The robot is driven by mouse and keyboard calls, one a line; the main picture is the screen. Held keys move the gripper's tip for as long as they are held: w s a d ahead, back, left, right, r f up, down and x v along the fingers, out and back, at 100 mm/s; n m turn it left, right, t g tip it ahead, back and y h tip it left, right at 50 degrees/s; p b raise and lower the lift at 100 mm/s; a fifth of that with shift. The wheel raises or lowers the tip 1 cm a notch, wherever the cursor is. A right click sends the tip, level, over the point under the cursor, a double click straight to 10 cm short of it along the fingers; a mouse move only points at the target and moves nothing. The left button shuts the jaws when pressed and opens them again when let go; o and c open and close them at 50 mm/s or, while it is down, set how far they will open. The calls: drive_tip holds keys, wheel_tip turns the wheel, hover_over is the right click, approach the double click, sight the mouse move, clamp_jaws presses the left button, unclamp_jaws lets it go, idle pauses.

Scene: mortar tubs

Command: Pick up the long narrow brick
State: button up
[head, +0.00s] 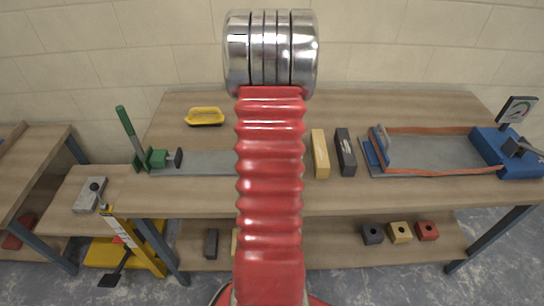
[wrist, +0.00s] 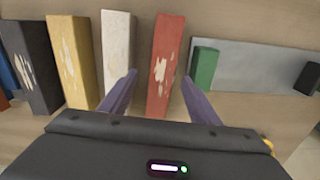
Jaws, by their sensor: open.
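In the wrist view a row of long, upright-looking bricks lies side by side: dark grey (wrist: 28,65), yellow (wrist: 70,62), white (wrist: 117,48) and red (wrist: 163,65). The red one looks slim and long, with pale worn patches. My gripper (wrist: 160,77) is open, its two purple-grey fingers pointing toward the row, with the red brick between them in the picture. Whether the fingers touch it I cannot tell. In the head view the yellow brick (head: 320,153) and dark brick (head: 346,152) show right of my red arm, which hides the gripper, white brick and red brick.
A green-handled clamp on a grey plate (head: 205,162) lies left of my arm. A yellow-handled float (head: 205,117) lies behind it. A blue-ended frame with an orange band (head: 430,131) stands right. Small holed blocks (head: 400,232) sit on the lower shelf.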

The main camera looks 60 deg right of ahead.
drive_tip(key=shift+w+f, duration=0.1)
drive_tip(key=shift+f, duration=2.5)
clamp_jaws()
